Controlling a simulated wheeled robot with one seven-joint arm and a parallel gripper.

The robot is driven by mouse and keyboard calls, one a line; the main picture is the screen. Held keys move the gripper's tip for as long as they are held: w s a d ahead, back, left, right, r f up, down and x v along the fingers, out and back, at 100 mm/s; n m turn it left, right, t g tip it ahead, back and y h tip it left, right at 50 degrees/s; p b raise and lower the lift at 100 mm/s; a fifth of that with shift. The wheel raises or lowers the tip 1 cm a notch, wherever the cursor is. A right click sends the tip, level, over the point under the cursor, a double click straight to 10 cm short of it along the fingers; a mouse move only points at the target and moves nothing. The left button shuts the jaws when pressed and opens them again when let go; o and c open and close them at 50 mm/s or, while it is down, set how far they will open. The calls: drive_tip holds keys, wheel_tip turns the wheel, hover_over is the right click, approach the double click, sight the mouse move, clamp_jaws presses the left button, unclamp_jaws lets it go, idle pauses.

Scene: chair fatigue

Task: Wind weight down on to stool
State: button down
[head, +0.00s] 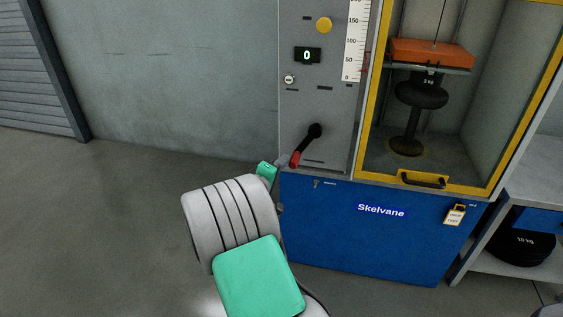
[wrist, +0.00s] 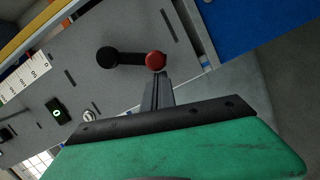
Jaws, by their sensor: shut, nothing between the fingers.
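The crank (head: 304,146) on the grey panel has a black arm and a red knob, also seen in the wrist view (wrist: 155,61). My gripper (wrist: 158,80) is shut and empty, its fingertips right by the red knob; contact is unclear.
The grey panel (head: 297,108) carries a yellow button (head: 324,25), a display reading 0 (head: 307,55), a key switch and a scale (head: 355,40). A yellow-framed door with a black handle (head: 423,180) fronts the cabinet. A shelf (head: 535,150) stands at right. Floor at left is clear.

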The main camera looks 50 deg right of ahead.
drive_tip(key=shift+s+d+f+n, duration=0.1)
drive_tip(key=shift+s+f+n, duration=0.1)
drive_tip(key=shift+f+n, duration=0.1)
drive_tip(key=shift+s, duration=0.1)
drive_tip(key=shift+n+h, duration=0.3)
drive_tip(key=shift+n, duration=0.5)
drive_tip(key=shift+s+d+f+p, duration=0.1)
drive_tip(key=shift+s+d+f, duration=0.3)
drive_tip(key=shift+s, duration=0.3)
drive_tip(key=shift+s+d+f+p, duration=0.15)
drive_tip(key=shift+s+d+f, duration=0.1)
drive_tip(key=shift+s+f, duration=0.4)
drive_tip(key=shift+s+d+f+p, duration=0.1)
drive_tip(key=shift+s+d+f, duration=0.2)
drive_tip(key=shift+s, duration=0.5)
drive_tip(key=shift+f, duration=0.1)
